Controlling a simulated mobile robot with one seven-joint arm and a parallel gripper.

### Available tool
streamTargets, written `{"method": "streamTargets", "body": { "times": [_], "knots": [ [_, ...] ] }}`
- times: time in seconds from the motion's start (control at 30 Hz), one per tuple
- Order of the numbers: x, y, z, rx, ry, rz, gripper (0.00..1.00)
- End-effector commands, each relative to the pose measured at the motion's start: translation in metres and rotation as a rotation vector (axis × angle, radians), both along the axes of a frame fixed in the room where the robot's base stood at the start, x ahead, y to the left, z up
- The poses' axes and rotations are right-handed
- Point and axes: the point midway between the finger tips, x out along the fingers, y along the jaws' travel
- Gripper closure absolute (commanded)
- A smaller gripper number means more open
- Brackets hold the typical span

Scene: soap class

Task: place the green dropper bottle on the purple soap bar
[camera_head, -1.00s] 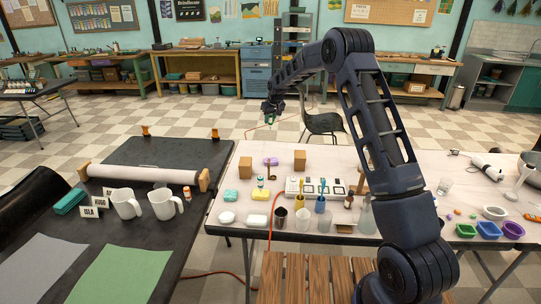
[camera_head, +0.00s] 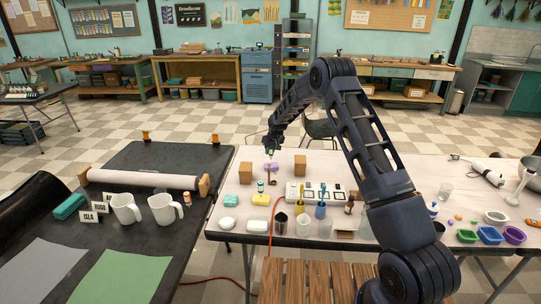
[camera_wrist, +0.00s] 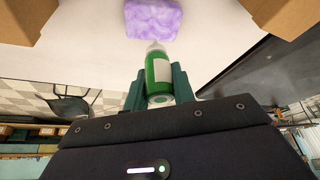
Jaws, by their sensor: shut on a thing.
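The green dropper bottle (camera_wrist: 159,78) has a white label and a pale top. My gripper (camera_wrist: 160,82) is shut on it, one finger on each side, in the wrist view. In the head view my gripper (camera_head: 269,150) hangs over the far side of the white table, and the bottle is too small to make out clearly. The purple soap bar (camera_wrist: 153,18) lies on the white table just beyond the bottle's top in the wrist view, apart from it. The soap bar (camera_head: 271,168) also shows in the head view, just below my gripper.
Two brown boxes (camera_head: 246,172) (camera_head: 300,166) stand left and right of the soap bar. The table (camera_head: 334,170) is clear behind the right box.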

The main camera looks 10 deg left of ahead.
Motion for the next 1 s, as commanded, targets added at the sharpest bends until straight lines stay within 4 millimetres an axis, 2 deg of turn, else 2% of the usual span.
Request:
{"method": "streamTargets", "body": {
  "times": [0.1,0.2,0.57,0.6,0.7,1.0],
  "knots": [
    [0.000,0.000,-0.018,-0.002,0.002,0.000,0.96],
    [0.000,0.000,-0.026,-0.001,0.001,0.000,0.96],
    [0.000,0.000,-0.029,-0.001,0.001,0.000,0.96],
    [0.000,0.000,-0.029,0.000,0.000,0.000,0.71],
    [0.000,0.000,-0.029,0.000,0.000,0.000,0.53],
    [0.000,0.000,-0.027,0.000,0.000,0.000,0.53]
  ]
}}
